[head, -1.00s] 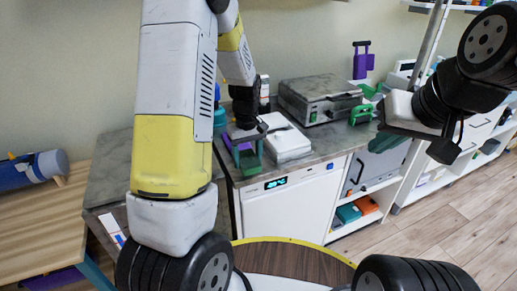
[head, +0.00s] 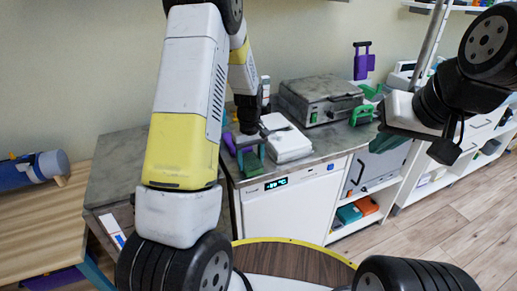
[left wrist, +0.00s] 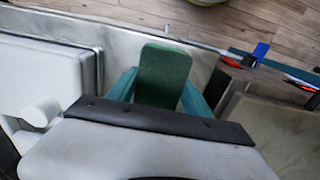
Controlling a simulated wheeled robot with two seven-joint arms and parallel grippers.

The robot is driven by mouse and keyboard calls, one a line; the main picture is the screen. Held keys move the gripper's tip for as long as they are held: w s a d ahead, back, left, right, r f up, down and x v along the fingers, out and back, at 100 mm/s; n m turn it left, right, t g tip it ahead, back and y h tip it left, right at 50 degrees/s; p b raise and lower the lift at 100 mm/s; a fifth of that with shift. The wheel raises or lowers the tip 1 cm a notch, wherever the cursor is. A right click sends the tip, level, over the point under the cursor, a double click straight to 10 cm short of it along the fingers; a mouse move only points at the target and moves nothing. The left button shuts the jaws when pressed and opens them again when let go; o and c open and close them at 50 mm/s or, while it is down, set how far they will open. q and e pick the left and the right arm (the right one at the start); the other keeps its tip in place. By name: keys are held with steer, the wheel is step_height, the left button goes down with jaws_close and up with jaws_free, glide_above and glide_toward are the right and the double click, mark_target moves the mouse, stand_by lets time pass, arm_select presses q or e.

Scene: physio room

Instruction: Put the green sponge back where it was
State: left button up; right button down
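The green sponge (left wrist: 163,75) shows in the left wrist view between the two teal fingers of my left gripper (left wrist: 160,95), which press in on its sides. In the head view, the sponge (head: 250,161) is at my left gripper (head: 251,150), low over the front left part of the grey counter. I cannot tell whether its underside touches the counter. The gripper body hides part of the sponge in the wrist view. My right gripper (head: 388,142) hangs in front of the counter's right end, away from the sponge; its finger gap is not clear.
The grey counter (head: 325,150) holds a white box (head: 290,146) right of my left gripper and a metal appliance (head: 318,100) behind. A purple item (head: 229,143) stands just left of the gripper. A wooden bench (head: 40,225) is at left. Shelves (head: 355,208) are below right.

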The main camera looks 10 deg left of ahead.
mark_target(250, 160)
arm_select(q)
steer(key=o, duration=0.4)
steer(key=shift+c, duration=0.2)
steer(key=shift+r, duration=0.1)
step_height(250, 160, up, 12)
steer(key=s+r+m+t+h, duration=0.2)
steer(key=s+r+m+t, duration=0.1)
steer(key=s+r, duration=0.9)
steer(key=s+d+r+m+t, duration=0.2)
steer(key=s+r+m+t, duration=0.1)
steer(key=s, duration=0.9)
steer(key=shift+s+r+m, duration=0.15)
steer(key=shift+r+m, duration=0.3)
steer(key=shift+m, duration=0.25)
steer(key=shift+d, duration=0.1)
